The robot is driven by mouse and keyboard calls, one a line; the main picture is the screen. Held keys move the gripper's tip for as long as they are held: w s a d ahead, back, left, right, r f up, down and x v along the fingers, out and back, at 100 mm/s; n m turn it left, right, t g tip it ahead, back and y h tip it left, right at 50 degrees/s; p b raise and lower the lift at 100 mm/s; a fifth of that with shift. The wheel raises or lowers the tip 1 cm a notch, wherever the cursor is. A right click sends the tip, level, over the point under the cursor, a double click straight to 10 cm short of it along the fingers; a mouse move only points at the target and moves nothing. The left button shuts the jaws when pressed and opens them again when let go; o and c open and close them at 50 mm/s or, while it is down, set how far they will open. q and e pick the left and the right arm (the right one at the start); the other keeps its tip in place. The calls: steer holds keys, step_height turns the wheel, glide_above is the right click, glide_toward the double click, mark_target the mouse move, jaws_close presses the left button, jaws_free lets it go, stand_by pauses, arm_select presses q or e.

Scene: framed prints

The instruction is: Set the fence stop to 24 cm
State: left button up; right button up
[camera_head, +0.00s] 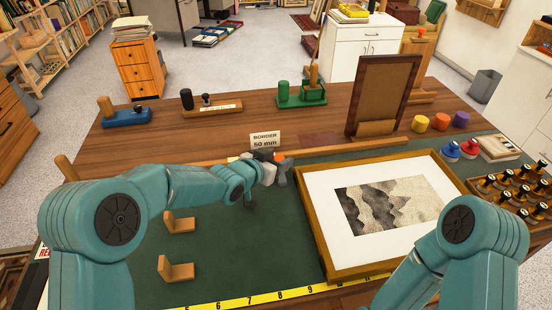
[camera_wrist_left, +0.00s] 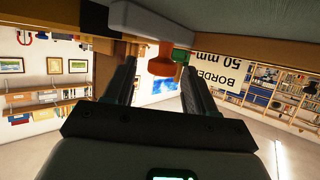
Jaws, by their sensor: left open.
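A long wooden fence (camera_head: 345,149) runs along the back of the green mat (camera_head: 250,250). No fence scale reading is legible. My right gripper is out of view.
A card reading "BORDER 50 mm" (camera_head: 265,140) stands just behind the fence. A framed print (camera_head: 390,208) lies on the right. Two wooden corner pieces (camera_head: 178,269) lie left on the mat. A yellow ruler (camera_head: 265,297) runs along the front. An upright frame (camera_head: 382,93) stands behind.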

arm_select(q)
steer(key=shift+f, duration=0.1)
jaws_close()
steer(key=a+p, duration=0.1)
steer(key=a, duration=0.2)
steer(key=s+a+p, duration=0.1)
steer(key=a, duration=0.2)
steer(key=a+p, duration=0.1)
steer(key=a, duration=0.1)
steer(key=shift+s+a+r, duration=0.2)
steer(key=shift+s+a, duration=0.05)
steer(key=shift+a, duration=0.15)
steer(key=shift+a+f, duration=0.15)
steer(key=shift+a, duration=0.05)
